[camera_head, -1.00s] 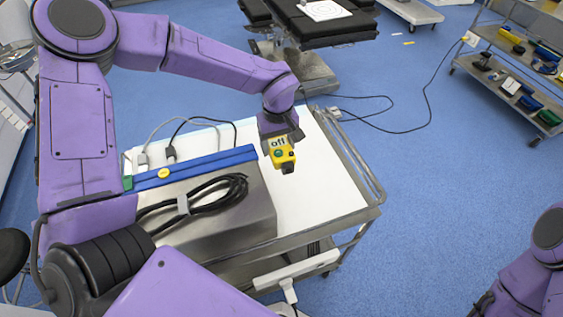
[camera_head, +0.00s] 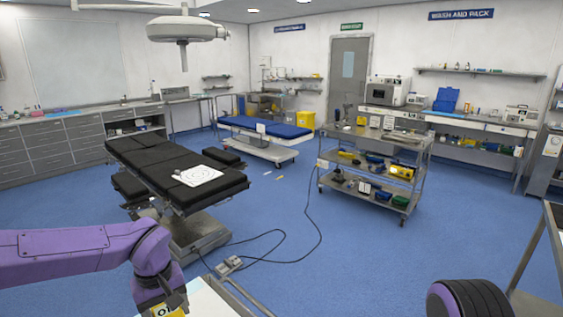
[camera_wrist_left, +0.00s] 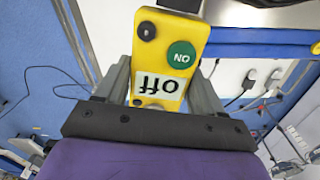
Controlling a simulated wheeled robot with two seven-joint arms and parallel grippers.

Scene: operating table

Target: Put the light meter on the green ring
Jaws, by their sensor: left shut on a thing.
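The light meter, a yellow box with a green ON button and a white "off" label (camera_wrist_left: 168,45), is held between the fingers of my left gripper (camera_wrist_left: 161,88) in the left wrist view. In the head view only part of the yellow meter (camera_head: 172,311) shows at the bottom edge, at the end of my left arm. A white sheet with ring marks (camera_head: 197,176) lies on the black operating table (camera_head: 150,160); the colours of its rings are too small to tell. The meter is well in front of that table. My right gripper is out of view.
A pale trolley top (camera_head: 212,304) is below my left gripper. A cable and pedal (camera_head: 229,265) lie on the blue floor. A metal cart (camera_head: 376,180) with boxes stands right of the operating table, and a blue-topped bed (camera_head: 265,129) behind it. Open floor lies between.

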